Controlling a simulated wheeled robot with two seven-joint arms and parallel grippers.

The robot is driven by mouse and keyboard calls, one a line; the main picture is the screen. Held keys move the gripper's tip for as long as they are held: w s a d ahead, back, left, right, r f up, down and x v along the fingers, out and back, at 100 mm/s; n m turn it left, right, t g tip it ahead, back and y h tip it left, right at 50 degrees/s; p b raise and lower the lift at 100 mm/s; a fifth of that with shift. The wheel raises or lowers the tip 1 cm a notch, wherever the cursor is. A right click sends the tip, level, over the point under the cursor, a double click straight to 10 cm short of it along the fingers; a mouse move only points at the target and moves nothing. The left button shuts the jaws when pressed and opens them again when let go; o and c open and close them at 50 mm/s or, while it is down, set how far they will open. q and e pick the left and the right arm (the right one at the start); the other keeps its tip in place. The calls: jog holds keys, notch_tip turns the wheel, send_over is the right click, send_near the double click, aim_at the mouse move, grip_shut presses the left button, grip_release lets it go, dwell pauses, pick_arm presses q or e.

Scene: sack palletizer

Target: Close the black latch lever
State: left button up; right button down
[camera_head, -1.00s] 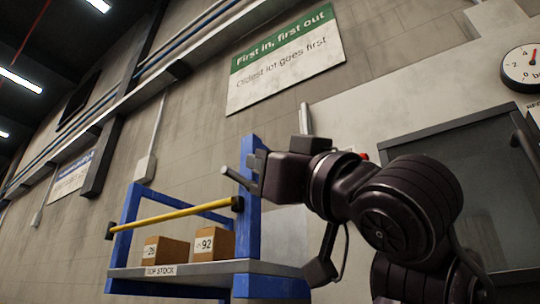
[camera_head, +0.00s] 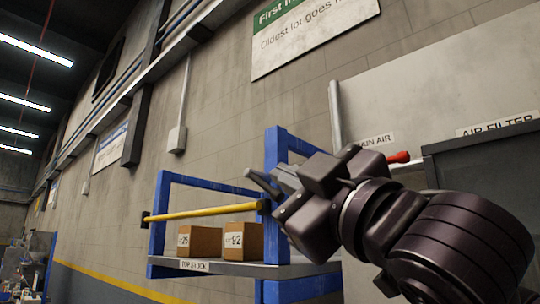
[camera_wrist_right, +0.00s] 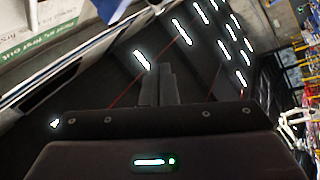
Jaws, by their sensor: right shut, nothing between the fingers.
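I cannot make out a black latch lever in either view now. My right gripper (camera_head: 262,183) is in the middle of the head view, in front of the blue rack's upright. Its fingers point up and left. In the right wrist view its fingers (camera_wrist_right: 160,86) are together, with nothing between them, against the dark ceiling. My left gripper is in neither view.
A blue rack (camera_head: 277,150) has a yellow bar (camera_head: 205,212) across its front and two cardboard boxes (camera_head: 243,239) on its shelf. A red handle (camera_head: 399,157) shows behind my right arm, near a grey cabinet (camera_head: 480,165). A wall sign (camera_head: 315,35) hangs above.

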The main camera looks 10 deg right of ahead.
aim_at(270, 186)
jog(key=w+r+p, duration=0.1)
jog(key=w+p, duration=0.5)
jog(key=w, duration=0.3)
jog(key=shift+r, duration=0.2)
jog(key=shift+a, duration=0.1)
